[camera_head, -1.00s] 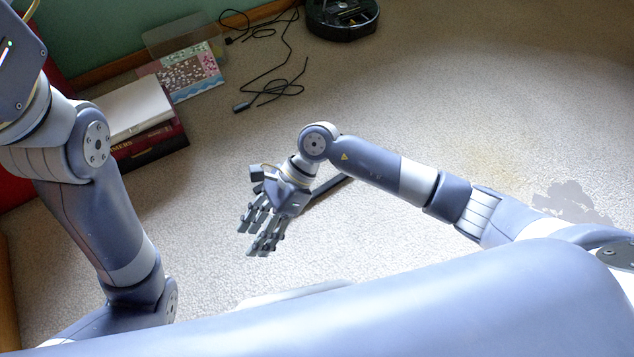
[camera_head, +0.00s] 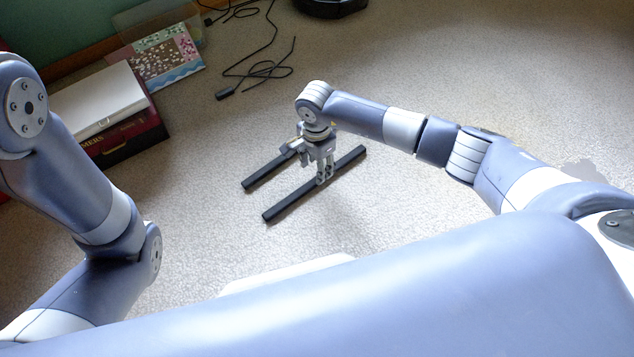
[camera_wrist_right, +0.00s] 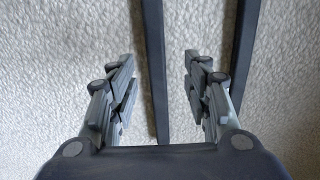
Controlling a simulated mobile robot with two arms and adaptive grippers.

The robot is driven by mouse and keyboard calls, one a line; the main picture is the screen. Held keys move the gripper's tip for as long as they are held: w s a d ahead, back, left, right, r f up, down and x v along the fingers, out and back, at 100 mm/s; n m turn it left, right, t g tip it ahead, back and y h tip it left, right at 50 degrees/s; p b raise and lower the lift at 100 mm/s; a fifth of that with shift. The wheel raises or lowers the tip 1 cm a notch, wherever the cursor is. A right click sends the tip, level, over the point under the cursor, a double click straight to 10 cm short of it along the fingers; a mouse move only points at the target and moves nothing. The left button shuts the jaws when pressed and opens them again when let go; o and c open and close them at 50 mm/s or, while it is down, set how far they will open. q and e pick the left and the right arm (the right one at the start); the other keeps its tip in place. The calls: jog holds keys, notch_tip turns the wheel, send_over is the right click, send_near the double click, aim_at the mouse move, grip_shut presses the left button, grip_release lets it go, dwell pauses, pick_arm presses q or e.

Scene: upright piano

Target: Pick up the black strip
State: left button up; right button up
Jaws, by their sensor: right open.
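Two long thin black strips lie on the carpet, roughly parallel. In the head view the nearer strip (camera_head: 290,203) runs under my right gripper (camera_head: 324,179), and the farther strip (camera_head: 264,171) is partly hidden behind it. My right gripper points down, open and empty, with its fingertips close to the nearer strip; contact cannot be told. The other strip (camera_wrist_right: 244,40) passes behind the right finger. My left gripper is out of view.
At the left are stacked books (camera_head: 130,135) with a white item (camera_head: 98,100) on top. A patterned sheet (camera_head: 165,58) and a black cable (camera_head: 262,70) lie farther back. A dark round device (camera_head: 332,6) sits at the top edge. The carpet right of the strips is clear.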

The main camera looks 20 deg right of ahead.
jog(key=shift+s+f+b, duration=0.15)
jog(key=shift+f+b, duration=1.1)
jog(key=shift+f, duration=0.05)
jog(key=shift+s+f+b, duration=0.15)
jog(key=shift+f+b, duration=1.05)
jog(key=shift+f, duration=0.1)
jog(key=shift+r, duration=0.1)
grip_shut()
